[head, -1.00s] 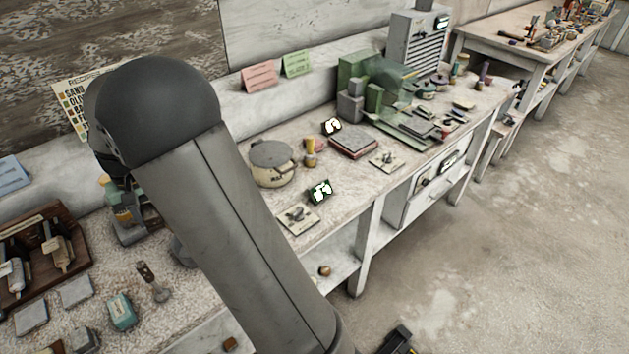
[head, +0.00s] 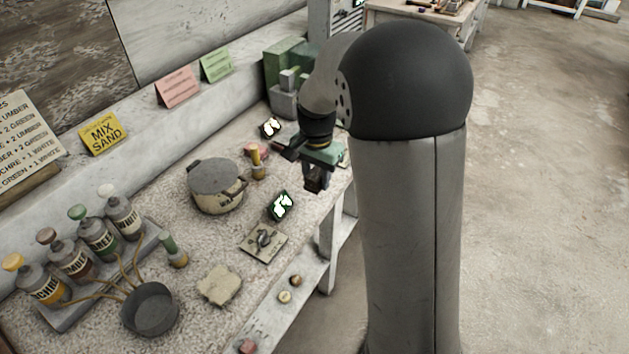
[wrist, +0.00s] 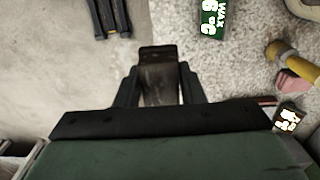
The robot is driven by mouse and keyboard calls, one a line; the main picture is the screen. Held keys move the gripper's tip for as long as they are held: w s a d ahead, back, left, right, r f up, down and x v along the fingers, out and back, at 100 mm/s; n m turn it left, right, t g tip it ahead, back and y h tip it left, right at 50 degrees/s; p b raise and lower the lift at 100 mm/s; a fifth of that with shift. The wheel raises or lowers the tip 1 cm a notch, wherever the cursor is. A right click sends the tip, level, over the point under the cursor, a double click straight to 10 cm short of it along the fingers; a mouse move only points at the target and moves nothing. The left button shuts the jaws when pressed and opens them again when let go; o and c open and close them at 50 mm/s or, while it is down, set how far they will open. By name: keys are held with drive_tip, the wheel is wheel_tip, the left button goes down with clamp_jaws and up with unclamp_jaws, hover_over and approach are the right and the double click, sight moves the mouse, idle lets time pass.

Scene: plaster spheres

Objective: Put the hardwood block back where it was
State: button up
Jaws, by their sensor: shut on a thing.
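My gripper (wrist: 159,88) is shut on a dark brown block (wrist: 159,76), which sits between its two fingers in the wrist view. I take it to be the hardwood block. In the head view my gripper (head: 316,178) hangs near the front edge of the bench (head: 215,255), right of the small green-framed display. The dark block (head: 312,186) shows small at its lower end, apart from the benchtop. The wrist view shows bare floor to the left below it and speckled benchtop to the right. My arm hides the bench beyond.
The WAX display (head: 281,206), a lidded pot (head: 216,186) and a yellow-handled tool (head: 258,162) stand near my gripper. A square plate (head: 264,243) and a pale slab (head: 219,285) lie nearer. Labelled bottles (head: 99,232) and a dark pan (head: 150,308) stand left.

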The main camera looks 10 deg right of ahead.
drive_tip(key=w+f, duration=0.2)
drive_tip(key=w, duration=0.1)
drive_tip(key=w+f+p, duration=0.1)
drive_tip(key=w+f, duration=0.2)
drive_tip(key=w+f+p, duration=0.1)
drive_tip(key=w+f, duration=0.1)
drive_tip(key=w, duration=0.1)
drive_tip(key=shift+w+d+f, duration=0.15)
drive_tip(key=shift+d+f, duration=0.05)
drive_tip(key=shift+f, duration=0.15)
drive_tip(key=shift+w+f+p, duration=0.1)
drive_tip(key=shift+f+p, duration=0.3)
drive_tip(key=shift+f, duration=1.25)
drive_tip(key=shift+f, duration=0.2)
drive_tip(key=o, duration=1)
drive_tip(key=shift+o, duration=0.2)
drive_tip(key=shift+r, duration=0.15)
